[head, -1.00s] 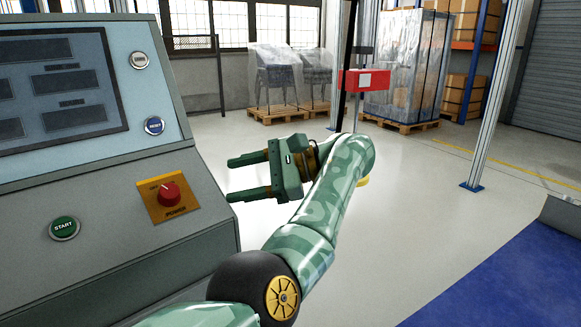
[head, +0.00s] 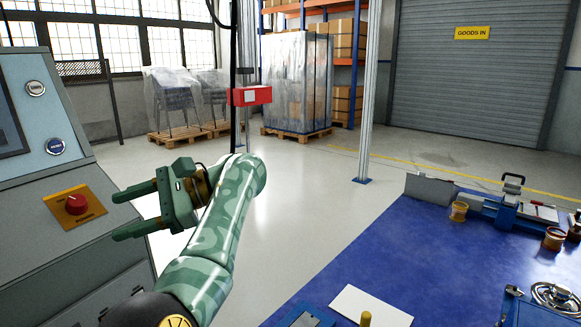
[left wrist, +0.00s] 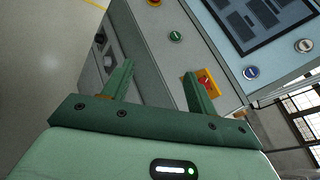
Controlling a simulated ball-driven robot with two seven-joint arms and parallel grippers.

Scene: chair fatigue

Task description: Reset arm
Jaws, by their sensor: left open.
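My left gripper (head: 130,212) is open and empty in the head view, its fingers pointing left toward the grey control console (head: 85,255). It is apart from the red knob (head: 76,204) on its yellow plate, which sits on the console just left of the upper finger. In the left wrist view, the gripper's two green fingers (left wrist: 160,85) are spread, with the console face beyond them. The red knob (left wrist: 205,80) shows there beside the right finger, partly hidden by it. A green button (left wrist: 176,36) and a blue button (left wrist: 251,72) also show. My right gripper is not in view.
A blue table (head: 370,260) fills the lower right, with a paper sheet (head: 370,306), small containers (head: 458,211) and metal tools on it. A metal post (head: 375,100) stands behind it. Wrapped chairs (head: 172,98) on a pallet are farther back. The floor between is clear.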

